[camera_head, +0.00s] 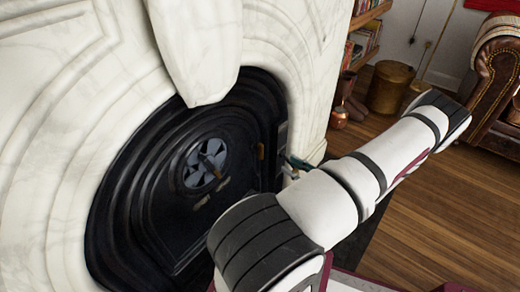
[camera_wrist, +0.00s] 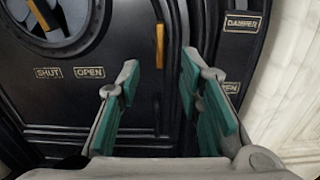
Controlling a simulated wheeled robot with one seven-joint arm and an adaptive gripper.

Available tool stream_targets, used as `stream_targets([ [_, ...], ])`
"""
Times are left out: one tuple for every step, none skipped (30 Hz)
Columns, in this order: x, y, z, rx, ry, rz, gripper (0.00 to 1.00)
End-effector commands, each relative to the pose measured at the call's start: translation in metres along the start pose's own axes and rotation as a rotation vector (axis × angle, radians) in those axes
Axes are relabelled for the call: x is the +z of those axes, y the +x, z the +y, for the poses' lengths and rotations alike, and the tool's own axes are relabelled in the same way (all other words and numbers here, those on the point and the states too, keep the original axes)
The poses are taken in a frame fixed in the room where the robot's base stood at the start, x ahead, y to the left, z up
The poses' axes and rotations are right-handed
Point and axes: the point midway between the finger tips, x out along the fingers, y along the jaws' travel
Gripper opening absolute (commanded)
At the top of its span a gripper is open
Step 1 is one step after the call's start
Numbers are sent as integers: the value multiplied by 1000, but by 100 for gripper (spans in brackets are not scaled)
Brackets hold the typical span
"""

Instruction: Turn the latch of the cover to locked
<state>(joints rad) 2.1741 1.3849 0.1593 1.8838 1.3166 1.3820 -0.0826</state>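The cover is a black arched metal door (camera_head: 228,135) in the fireplace, and it looks closed. Its latch seems to be the small brass upright piece (camera_wrist: 160,46) near the door's right edge; it also shows in the head view (camera_head: 261,152). My gripper (camera_wrist: 160,82) is open, with teal pads on both fingers and nothing between them. In the wrist view the latch stands upright beyond the fingertips, roughly centred in the gap, and no contact shows. In the head view my gripper (camera_head: 298,163) is right of the latch, mostly hidden by my arm.
A round vent wheel (camera_head: 205,165) sits on the door, above "SHUT" (camera_wrist: 48,73) and "OPEN" (camera_wrist: 90,73) plates. A "DAMPER" plate (camera_wrist: 243,22) is on the frame at right. White marble (camera_head: 305,60) surrounds the fireplace. Wooden floor (camera_head: 440,215) is clear at right.

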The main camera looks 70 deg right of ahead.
Motion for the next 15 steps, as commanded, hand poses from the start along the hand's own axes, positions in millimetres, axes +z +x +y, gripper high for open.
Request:
stream_targets([
  [-3,-1,0,-5,1,-1,33],
  [-4,0,-1,-6,2,-1,33],
  [-4,1,-1,-7,2,-1,33],
  [-4,3,-1,-7,2,-1,33],
  [-4,5,-1,-7,2,-2,33],
  [-4,10,-1,-7,2,-2,33],
  [-3,14,-1,-6,2,-3,33],
  [-3,18,-1,-5,2,-3,33],
  [-4,25,0,-3,2,-3,33],
  [-4,30,0,-3,3,-2,33],
  [-4,36,0,-4,2,-3,33],
  [-4,44,0,-3,1,-3,33],
  [-4,50,0,-3,1,-2,33],
  [-4,56,0,-3,1,-3,33],
  [-4,64,0,-3,0,-3,33],
])
